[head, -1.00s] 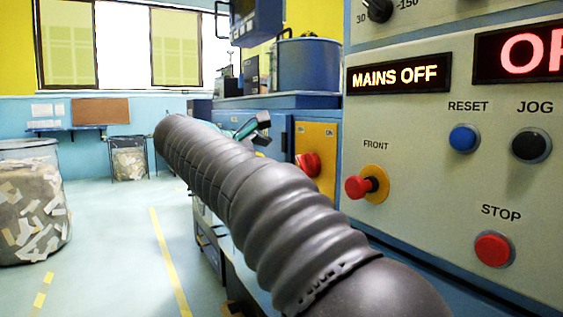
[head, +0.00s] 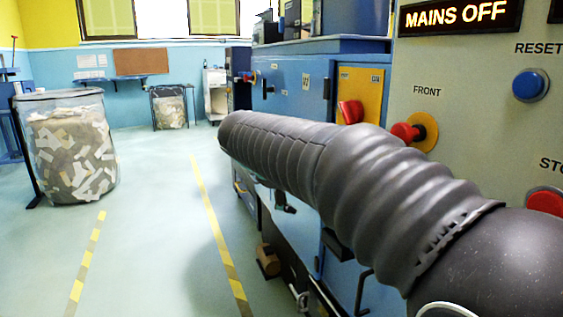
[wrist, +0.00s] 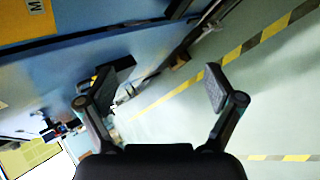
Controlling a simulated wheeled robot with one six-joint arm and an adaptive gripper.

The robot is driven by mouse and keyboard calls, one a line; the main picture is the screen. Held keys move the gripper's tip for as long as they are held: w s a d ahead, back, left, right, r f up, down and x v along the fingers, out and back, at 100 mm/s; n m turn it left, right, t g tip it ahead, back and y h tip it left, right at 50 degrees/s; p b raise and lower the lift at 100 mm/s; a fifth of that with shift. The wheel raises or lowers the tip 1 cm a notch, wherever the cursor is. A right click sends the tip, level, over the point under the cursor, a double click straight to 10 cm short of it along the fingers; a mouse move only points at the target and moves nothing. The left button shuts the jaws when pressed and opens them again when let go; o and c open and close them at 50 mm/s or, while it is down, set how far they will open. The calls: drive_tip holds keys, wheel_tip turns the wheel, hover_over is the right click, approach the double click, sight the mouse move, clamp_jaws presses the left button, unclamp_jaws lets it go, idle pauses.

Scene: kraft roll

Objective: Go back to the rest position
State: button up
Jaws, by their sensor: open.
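My gripper (wrist: 160,92) shows in the wrist view with its two dark fingers spread wide apart. Nothing is between the fingers. Behind them are the blue machine side and the pale floor with striped tape. In the head view my sleeved arm crosses from the lower right toward the middle, in front of the machine, and the gripper itself cannot be made out clearly there.
A control panel with a MAINS OFF display (head: 460,15), a red FRONT button (head: 405,132) and a blue RESET button (head: 530,85) stands close on the right. A blue machine cabinet (head: 290,85) lies behind my arm. A clear bin of paper scraps (head: 70,150) stands left. Open floor (head: 150,240) lies between.

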drive_tip(key=s+d+f+m+y, duration=0.1)
drive_tip(key=s+d+f+m, duration=0.3)
drive_tip(key=s, duration=0.6)
drive_tip(key=s+d+f+m+g+y, duration=0.1)
drive_tip(key=s+d+f+m, duration=0.3)
drive_tip(key=s, duration=0.6)
drive_tip(key=s+d+f+m+y, duration=0.3)
drive_tip(key=s+f, duration=0.4)
drive_tip(key=s, duration=0.3)
drive_tip(key=shift+d+m+g, duration=0.3)
drive_tip(key=shift+d+m, duration=0.4)
drive_tip(key=shift+d, duration=0.05)
